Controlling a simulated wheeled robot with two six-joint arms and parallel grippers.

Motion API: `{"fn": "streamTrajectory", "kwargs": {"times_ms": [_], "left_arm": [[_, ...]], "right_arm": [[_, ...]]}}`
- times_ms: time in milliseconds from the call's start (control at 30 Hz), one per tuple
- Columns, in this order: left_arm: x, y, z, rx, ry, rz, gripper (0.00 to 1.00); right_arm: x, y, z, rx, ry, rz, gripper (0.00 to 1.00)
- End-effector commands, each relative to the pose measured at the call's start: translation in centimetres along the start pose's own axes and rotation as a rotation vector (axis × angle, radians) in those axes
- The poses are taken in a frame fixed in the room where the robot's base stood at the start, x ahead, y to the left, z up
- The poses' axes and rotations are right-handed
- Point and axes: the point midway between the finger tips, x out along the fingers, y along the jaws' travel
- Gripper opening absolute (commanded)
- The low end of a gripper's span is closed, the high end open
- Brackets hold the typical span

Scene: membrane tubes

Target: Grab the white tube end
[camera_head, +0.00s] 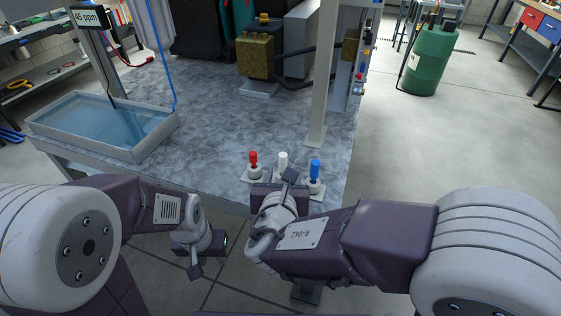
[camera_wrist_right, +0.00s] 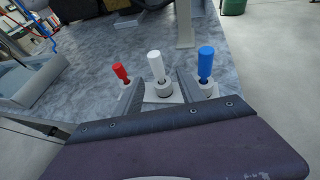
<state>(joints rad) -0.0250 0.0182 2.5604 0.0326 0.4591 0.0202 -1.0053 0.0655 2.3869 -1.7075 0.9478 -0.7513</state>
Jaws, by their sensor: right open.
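The white tube end (camera_head: 283,162) stands upright on a small base at the front edge of the bench, between a red tube end (camera_head: 253,160) and a blue tube end (camera_head: 315,169). My right gripper (camera_wrist_right: 159,77) is open and empty. In the right wrist view, its fingers lie on either side of the white tube end (camera_wrist_right: 155,68), low in the picture; I cannot tell whether they touch it. My left gripper (camera_head: 195,258) hangs in front of the bench, away from the tubes, with no object visible in it; its finger gap is unclear.
A shallow water tray (camera_head: 150,146) sits at the left of the bench (camera_head: 215,135). A metal post (camera_head: 318,110) and a brownish machine (camera_head: 257,58) stand behind the tube ends. The bench surface between tray and tubes is clear. A green barrel (camera_head: 430,62) stands on the floor, back right.

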Motion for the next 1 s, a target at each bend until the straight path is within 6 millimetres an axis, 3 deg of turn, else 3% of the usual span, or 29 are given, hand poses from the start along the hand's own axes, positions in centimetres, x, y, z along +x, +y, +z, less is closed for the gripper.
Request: {"fn": "streamTrajectory", "kwargs": {"times_ms": [100, 300, 533, 833, 1000], "left_arm": [[0.8, 0.0, 0.1, 0.0, 0.0, 0.0, 0.36], [1.0, 0.0, 0.1, 0.0, 0.0, 0.0, 0.36], [2.2, -0.1, 0.2, 0.0, 0.0, 0.0, 0.36], [2.2, -0.1, 0.2, 0.0, 0.0, 0.0, 0.36], [2.2, -0.1, 0.2, 0.0, 0.0, 0.0, 0.36]], "right_arm": [[2.0, -0.1, -0.3, 0.002, 0.002, -0.005, 0.47], [2.9, -0.1, -0.2, 0.003, 0.002, -0.003, 0.47], [6.9, 0.1, -0.3, 0.003, 0.003, -0.005, 0.47], [7.6, 0.2, -0.1, 0.003, 0.003, 0.0, 0.47], [7.6, 0.2, -0.1, 0.003, 0.003, 0.0, 0.0]]}}
